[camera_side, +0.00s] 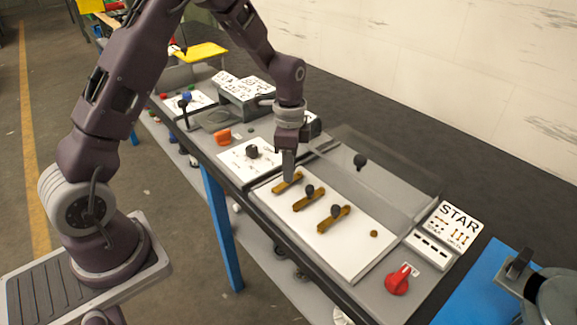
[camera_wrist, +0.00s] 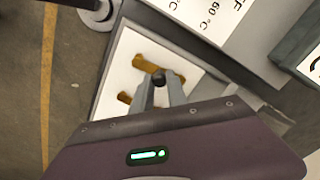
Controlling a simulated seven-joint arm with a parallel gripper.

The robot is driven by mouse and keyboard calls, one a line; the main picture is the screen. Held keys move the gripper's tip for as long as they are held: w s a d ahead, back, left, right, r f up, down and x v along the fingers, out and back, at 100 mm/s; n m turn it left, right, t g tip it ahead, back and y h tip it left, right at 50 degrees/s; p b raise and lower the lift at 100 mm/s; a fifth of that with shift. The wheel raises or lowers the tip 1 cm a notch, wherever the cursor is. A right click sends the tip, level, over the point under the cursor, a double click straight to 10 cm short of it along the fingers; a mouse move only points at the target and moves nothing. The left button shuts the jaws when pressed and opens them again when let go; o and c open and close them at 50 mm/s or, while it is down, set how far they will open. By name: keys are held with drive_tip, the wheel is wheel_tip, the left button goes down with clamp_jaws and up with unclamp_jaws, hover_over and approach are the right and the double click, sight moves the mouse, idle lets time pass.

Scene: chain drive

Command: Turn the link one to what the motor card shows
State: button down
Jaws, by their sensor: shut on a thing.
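A white terminal panel (camera_side: 345,262) on the bench carries three brass links, lying parallel and slanted. The far link (camera_side: 293,181) is under my gripper (camera_side: 288,179); the middle link (camera_side: 303,204) and near link (camera_side: 328,224) have dark round knobs. My gripper points down, shut on the far link's knob, which shows between the fingertips in the wrist view (camera_wrist: 158,77). A brass link (camera_wrist: 145,64) sticks out beside the fingers there. The motor card (camera_side: 458,217) at the right reads STAR, with small bar marks below; its finer print is unreadable.
A clear cover (camera_side: 400,182) with a dark knob stands behind the panel, close to my gripper. A red rotary knob (camera_side: 398,280) is at the near right, and a lone brass stud (camera_side: 374,233) near the panel's right end. Another white panel (camera_side: 237,164) lies left.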

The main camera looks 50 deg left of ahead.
drive_tip(key=n, duration=0.1)
drive_tip(key=d+n, duration=0.1)
drive_tip(key=n, duration=0.2)
drive_tip(key=shift+w+d, duration=0.15)
drive_tip(key=shift+w, duration=0.1)
drive_tip(key=n, duration=0.2)
drive_tip(key=w+d+n, duration=0.1)
drive_tip(key=n, duration=0.1)
drive_tip(key=shift+d+n, duration=0.1)
drive_tip(key=shift+n, duration=0.3)
drive_tip(key=n, duration=0.1)
drive_tip(key=w+n, duration=0.1)
drive_tip(key=n, duration=0.2)
drive_tip(key=shift+w+d, duration=0.2)
drive_tip(key=shift+d, duration=0.1)
drive_tip(key=shift+w+d+n, duration=0.1)
drive_tip(key=shift+w+n, duration=0.25)
drive_tip(key=shift+n, duration=0.7)
drive_tip(key=shift+w+n, duration=0.3)
drive_tip(key=shift+n, duration=0.75)
drive_tip(key=c, duration=1.3)
unclamp_jaws()
wheel_tip(320, 180, up, 7)
